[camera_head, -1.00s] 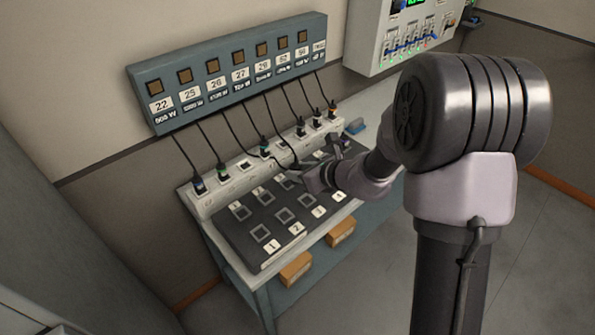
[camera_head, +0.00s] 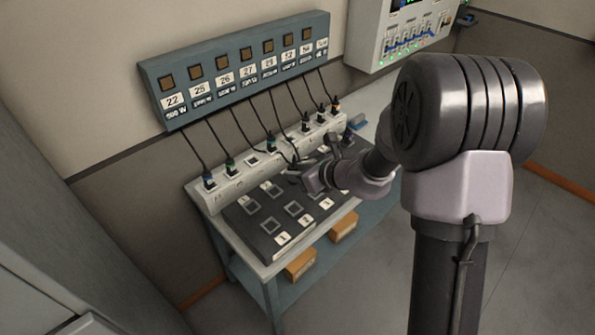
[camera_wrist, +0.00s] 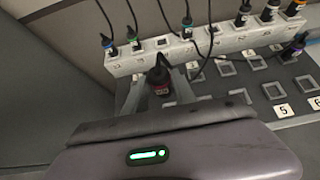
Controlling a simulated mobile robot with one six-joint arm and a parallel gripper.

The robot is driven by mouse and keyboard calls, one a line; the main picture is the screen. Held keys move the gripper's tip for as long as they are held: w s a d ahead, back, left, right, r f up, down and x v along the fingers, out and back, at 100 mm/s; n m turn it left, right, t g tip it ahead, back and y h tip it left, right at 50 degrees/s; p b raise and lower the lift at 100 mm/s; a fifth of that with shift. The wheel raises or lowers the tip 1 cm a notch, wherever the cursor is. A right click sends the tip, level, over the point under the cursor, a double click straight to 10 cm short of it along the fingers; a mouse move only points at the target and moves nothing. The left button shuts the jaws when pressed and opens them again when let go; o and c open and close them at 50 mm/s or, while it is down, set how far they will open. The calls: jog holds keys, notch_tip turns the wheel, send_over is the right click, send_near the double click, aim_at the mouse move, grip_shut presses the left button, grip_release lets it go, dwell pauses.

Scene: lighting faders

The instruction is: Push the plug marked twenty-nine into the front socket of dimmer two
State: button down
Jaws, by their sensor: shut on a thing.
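My gripper (camera_wrist: 159,88) is shut on a black plug (camera_wrist: 159,76) with a red-edged label, its cord rising from the top. The label is too small to read. The plug hangs over the dark dimmer panel (camera_head: 240,219); whether it touches the panel is hidden. In the head view my gripper (camera_head: 296,170) is over the panel's middle, and the plug is hard to make out. The number plate for dimmer two (camera_head: 305,222) shows at the panel's front edge, with its front socket (camera_head: 293,208) open and empty. In the wrist view my gripper covers that part.
Cords run up to a numbered wall box (camera_head: 160,97) and cross near my gripper. Another plug (camera_wrist: 294,48) stands in a rear panel socket. Cartons (camera_head: 300,264) sit beneath the bench.

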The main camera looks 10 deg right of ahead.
jog(key=shift+f+b, duration=4.15)
jog(key=shift+f, duration=0.25)
jog(key=shift+f, duration=0.1)
jog(key=shift+f+b, duration=1)
jog(key=shift+b, duration=0.05)
jog(key=shift+f+b, duration=1.05)
jog(key=shift+b, duration=0.2)
jog(key=c, duration=1)
grip_release()
jog(key=shift+o, duration=0.3)
jog(key=shift+r, duration=0.1)
